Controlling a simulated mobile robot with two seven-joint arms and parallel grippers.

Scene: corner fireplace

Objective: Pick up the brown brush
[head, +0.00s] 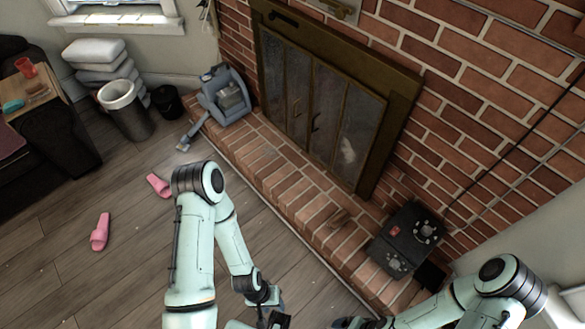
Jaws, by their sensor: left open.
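My left gripper (275,319) is open at the bottom edge of the head view, partly cut off. It is apart from the brown object, in front of the hearth. My right arm comes in at the lower right; the part near its gripper (350,322) is mostly cut off by the bottom edge, so its jaws cannot be made out.
A black device with dials (407,240) sits on the hearth's right end. A grey-blue appliance (224,96) stands at its left end. Pink slippers (101,232) lie on the wooden floor. A bin (127,110) and a table (57,82) with a red mug (26,67) are at left.

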